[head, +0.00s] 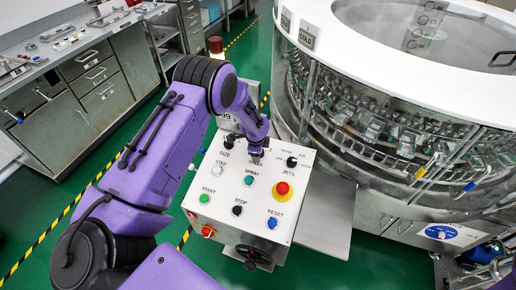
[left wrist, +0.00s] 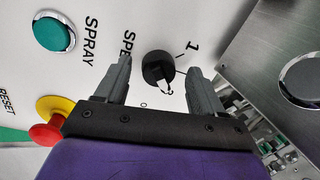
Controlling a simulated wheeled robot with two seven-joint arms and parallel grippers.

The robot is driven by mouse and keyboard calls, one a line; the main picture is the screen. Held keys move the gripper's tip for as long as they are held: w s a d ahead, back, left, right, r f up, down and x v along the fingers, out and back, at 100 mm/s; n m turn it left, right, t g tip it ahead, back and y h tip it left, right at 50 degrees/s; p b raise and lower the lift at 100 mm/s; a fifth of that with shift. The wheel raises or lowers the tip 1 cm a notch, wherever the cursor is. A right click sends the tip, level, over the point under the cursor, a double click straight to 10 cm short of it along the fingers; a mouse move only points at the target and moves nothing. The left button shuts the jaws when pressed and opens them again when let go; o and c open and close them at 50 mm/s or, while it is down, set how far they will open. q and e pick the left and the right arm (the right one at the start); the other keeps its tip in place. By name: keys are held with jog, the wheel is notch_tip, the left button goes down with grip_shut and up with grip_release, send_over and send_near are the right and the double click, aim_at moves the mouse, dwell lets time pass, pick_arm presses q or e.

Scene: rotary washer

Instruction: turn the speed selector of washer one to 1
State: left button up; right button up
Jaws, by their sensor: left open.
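The speed selector is a round black knob (left wrist: 156,66) on the white panel of a control box (head: 225,222). Beside it, in the left wrist view, is a printed "1" (left wrist: 193,45); the "SPEED" label is partly covered. My left gripper (left wrist: 160,64) is open, with one finger on each side of the knob and a visible gap to each. I cannot tell exactly which mark the knob points to. In the head view my left gripper (head: 257,157) is over the top middle of the panel and hides the knob. My right gripper is not in view.
Close by are the green spray button (head: 248,180), the red emergency stop on yellow (head: 282,188) and the jets knob (head: 291,161). A large round washer (head: 400,130) stands to the right. A workbench (head: 60,60) is at the left.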

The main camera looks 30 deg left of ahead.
pick_arm(q)
jog(key=shift+w+f, duration=0.15)
jog(key=shift+f, duration=0.4)
jog(key=shift+r, duration=0.1)
jog(key=c, duration=1.1)
jog(key=shift+o, duration=0.3)
